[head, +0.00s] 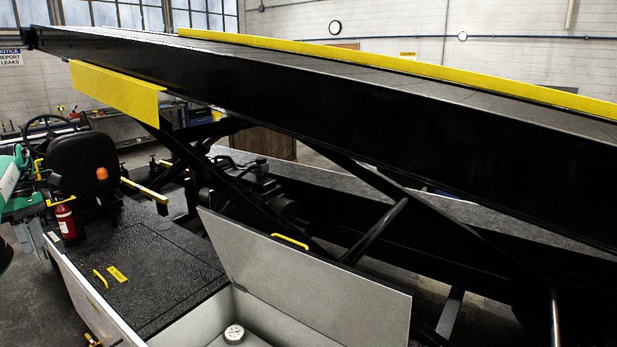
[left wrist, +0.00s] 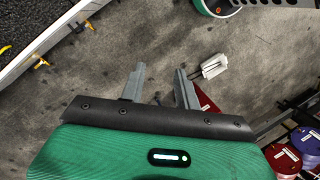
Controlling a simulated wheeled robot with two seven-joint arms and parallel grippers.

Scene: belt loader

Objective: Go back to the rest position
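My left gripper shows in the left wrist view (left wrist: 160,69) with its two grey fingers apart and nothing between them. It is over the grey concrete floor (left wrist: 105,110). In the head view, part of my green left arm is at the left edge, beside the driver's seat (head: 85,163) of the belt loader. The loader's long black conveyor (head: 330,115) slopes across the head view. My right gripper is not in view.
The loader's open compartment lid (head: 310,275) stands up with a yellow handle (head: 290,241). A round white gauge (head: 233,333) lies inside the compartment. A red fire extinguisher (head: 66,221) is near the seat. Purple (left wrist: 306,141) and red (left wrist: 283,158) round items stand right in the wrist view.

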